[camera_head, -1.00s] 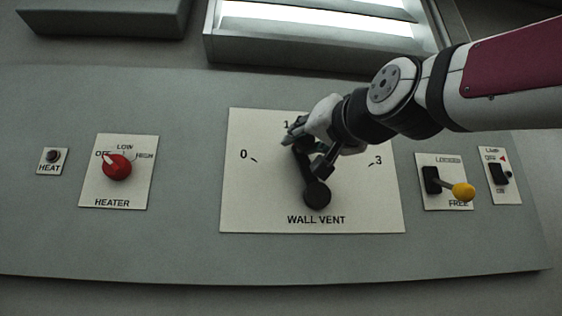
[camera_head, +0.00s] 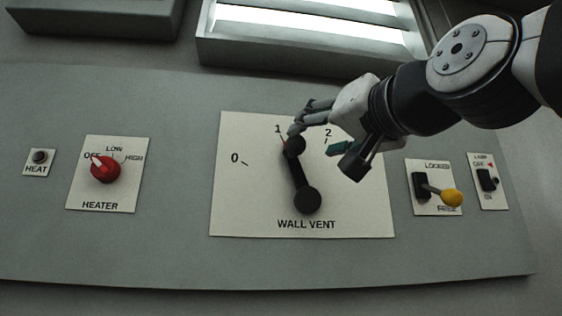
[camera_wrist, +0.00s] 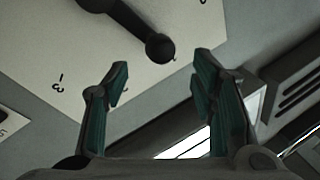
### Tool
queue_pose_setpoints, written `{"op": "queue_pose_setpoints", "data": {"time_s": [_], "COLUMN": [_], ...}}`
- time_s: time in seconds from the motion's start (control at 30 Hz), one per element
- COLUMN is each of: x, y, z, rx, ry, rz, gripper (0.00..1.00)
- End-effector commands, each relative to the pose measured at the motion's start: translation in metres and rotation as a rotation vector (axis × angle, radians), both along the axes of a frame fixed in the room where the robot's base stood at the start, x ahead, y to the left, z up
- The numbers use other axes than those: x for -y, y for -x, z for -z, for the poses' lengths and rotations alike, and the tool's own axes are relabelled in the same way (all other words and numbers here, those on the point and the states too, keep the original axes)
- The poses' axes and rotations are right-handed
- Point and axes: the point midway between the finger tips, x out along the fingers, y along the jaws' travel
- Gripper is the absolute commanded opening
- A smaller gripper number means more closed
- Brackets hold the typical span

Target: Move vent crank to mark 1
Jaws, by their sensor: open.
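The black vent crank (camera_head: 300,175) is on the white WALL VENT plate (camera_head: 350,215). Its arm runs up and slightly left from the round pivot, and its knob end lies just below the numeral 1, beside a small red mark. My gripper (camera_head: 318,138) is open at the upper right of the knob, one finger close above it and the other to its right. In the wrist view, the crank knob (camera_wrist: 160,47) shows beyond the open, empty fingertips (camera_wrist: 160,70), with a gap to them.
The HEATER plate with a red knob (camera_head: 105,170) and a HEAT button (camera_head: 39,156) are at left. A yellow-tipped LOCKED/FREE lever (camera_head: 451,198) and a LAMP switch (camera_head: 487,180) are at right. A slatted vent (camera_head: 300,55) is above. The panel below the plates is bare.

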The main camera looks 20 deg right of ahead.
Motion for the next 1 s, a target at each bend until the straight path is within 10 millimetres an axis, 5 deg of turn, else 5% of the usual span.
{"op": "queue_pose_setpoints", "data": {"time_s": [0.3, 0.9, 1.0], "x": [0.003, 0.003, 0.002], "y": [0.032, 0.033, 0.028], "z": [0.008, 0.009, 0.021], "rx": [-0.001, -0.003, -0.033], "ry": [0.0, 0.001, 0.014], "rz": [0.0, 0.0, 0.0], "gripper": [0.52, 0.52, 0.52]}}
